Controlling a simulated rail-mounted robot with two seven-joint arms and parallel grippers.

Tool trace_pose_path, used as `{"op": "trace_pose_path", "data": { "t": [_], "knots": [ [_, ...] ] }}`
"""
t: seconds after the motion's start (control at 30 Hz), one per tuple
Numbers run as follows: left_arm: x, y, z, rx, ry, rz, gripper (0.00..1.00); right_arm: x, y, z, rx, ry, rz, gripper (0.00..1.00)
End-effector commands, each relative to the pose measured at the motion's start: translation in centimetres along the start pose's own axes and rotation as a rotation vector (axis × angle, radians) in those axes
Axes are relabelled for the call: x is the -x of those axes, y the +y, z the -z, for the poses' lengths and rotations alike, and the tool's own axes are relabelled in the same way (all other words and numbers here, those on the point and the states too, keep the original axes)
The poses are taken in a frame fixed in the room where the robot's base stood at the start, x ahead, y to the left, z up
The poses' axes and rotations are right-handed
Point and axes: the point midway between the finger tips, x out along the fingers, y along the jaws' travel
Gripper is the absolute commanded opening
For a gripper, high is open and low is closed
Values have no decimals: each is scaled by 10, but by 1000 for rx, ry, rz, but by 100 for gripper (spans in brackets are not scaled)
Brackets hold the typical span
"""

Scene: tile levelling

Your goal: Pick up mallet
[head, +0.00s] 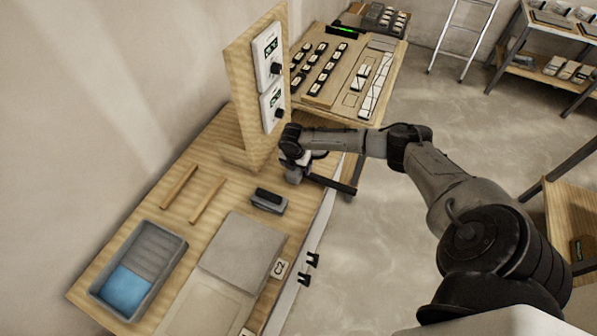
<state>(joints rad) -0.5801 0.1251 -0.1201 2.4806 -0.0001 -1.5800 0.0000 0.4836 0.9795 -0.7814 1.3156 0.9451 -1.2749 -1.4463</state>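My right arm reaches in from the right, and its gripper (295,174) is low at the table's right edge, below the upright wooden panel. A dark bar (335,185) extends from beside the gripper to the right, past the table edge. It looks like the mallet's handle, but the mallet's head is not clearly visible. Whether the fingers are open or closed on it cannot be told at this size. My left gripper is not in view.
The wooden table (225,145) holds a grey tray with a blue patch (123,290), two wooden strips (178,187), a dark grey block (269,200) and a grey tile (242,246). The upright panel (243,95) with two dial boxes stands close behind the gripper. Open floor lies right.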

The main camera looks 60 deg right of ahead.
Motion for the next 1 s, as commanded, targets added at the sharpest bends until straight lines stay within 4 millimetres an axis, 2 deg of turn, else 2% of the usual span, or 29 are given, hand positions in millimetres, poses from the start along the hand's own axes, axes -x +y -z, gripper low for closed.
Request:
{"op": "trace_pose_path", "data": {
  "t": [0.83, 1.0],
  "knots": [
    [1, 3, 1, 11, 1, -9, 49, -7, 0, 1, 0, 0, 1, 85],
    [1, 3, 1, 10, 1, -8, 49, -7, 0, 1, 0, 0, 0, 70]
  ]
}}
